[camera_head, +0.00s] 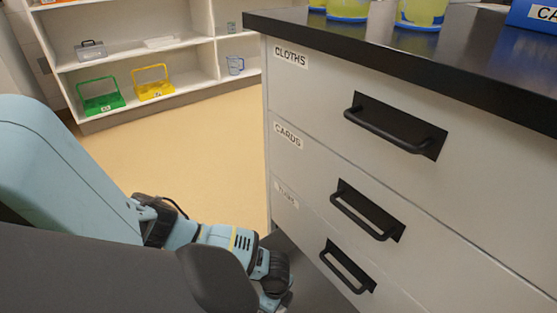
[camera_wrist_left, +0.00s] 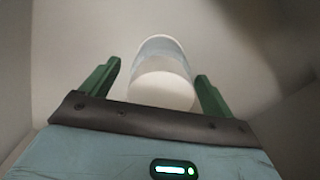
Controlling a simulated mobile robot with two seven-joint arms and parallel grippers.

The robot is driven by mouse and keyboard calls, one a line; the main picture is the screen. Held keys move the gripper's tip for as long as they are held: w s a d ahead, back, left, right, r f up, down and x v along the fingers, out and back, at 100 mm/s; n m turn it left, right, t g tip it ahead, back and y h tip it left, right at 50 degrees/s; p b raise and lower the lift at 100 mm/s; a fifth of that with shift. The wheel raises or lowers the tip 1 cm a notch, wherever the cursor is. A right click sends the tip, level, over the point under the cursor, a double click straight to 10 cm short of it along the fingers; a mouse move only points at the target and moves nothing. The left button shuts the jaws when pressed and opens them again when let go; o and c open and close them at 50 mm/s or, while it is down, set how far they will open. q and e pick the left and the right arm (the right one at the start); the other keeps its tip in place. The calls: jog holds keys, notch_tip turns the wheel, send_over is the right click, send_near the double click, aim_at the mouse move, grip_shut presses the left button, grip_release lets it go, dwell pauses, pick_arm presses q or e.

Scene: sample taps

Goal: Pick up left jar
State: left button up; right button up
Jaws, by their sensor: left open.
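In the left wrist view a pale, whitish cylindrical jar (camera_wrist_left: 162,92) shows between the two green fingers of my left gripper (camera_wrist_left: 158,72). The fingers are apart, one on each side of it, with a visible gap on the left. I cannot tell how deep the jar sits between them, or whether it is the left one of a pair; no second jar shows there. In the head view my left arm reaches down to the bottom edge beside the drawers, and its gripper is out of sight. My right gripper is in neither view.
A white drawer unit (camera_head: 310,122) with black handles stands at the right. Its dark worktop (camera_head: 375,32) carries yellow-green containers (camera_head: 422,12) and a blue labelled box (camera_head: 533,14). Shelves (camera_head: 118,61) at the back hold green (camera_head: 101,104) and yellow (camera_head: 154,91) carriers. The tan floor (camera_head: 200,150) between is clear.

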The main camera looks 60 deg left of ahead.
pick_arm(q)
jog(key=shift+f, duration=0.25)
jog(key=shift+r, duration=0.1)
jog(key=c, duration=1)
jog(key=shift+c, duration=0.4)
